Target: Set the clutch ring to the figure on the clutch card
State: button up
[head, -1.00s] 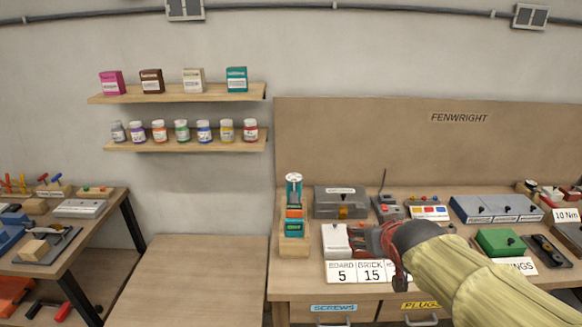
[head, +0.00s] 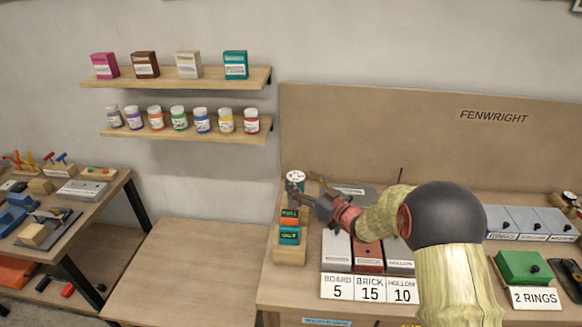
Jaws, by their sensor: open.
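A tool with a pale round top (head: 296,175) and teal and orange parts (head: 289,235) stands upright in a wooden stand (head: 289,256) at the bench's left end. Which part is the clutch ring I cannot tell. My gripper (head: 303,192) is open beside the tool's upper part, from the right, and hides some of it; contact is unclear. Three cards at the bench front read BOARD 5 (head: 337,287), BRICK 15 (head: 370,289) and HOLLOW 10 (head: 402,291). Behind them lie a white block (head: 336,249), a reddish block (head: 368,256) and a grey block (head: 399,264).
A grey case (head: 352,190) stands behind my gripper, partly hidden. A green box (head: 523,267) and a 2 RINGS card (head: 535,298) are at the right. Blue-grey boxes (head: 515,222) stand behind. A lower bare wooden surface (head: 185,275) lies to the left.

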aim_at(290, 173)
jog(key=shift+b+x, duration=0.7)
jog(key=shift+x, duration=3.15)
jog(key=shift+s, duration=0.1)
jog(key=c, duration=0.3)
jog(key=shift+r, duration=0.1)
jog(key=c, duration=1)
jog(key=shift+c, duration=0.5)
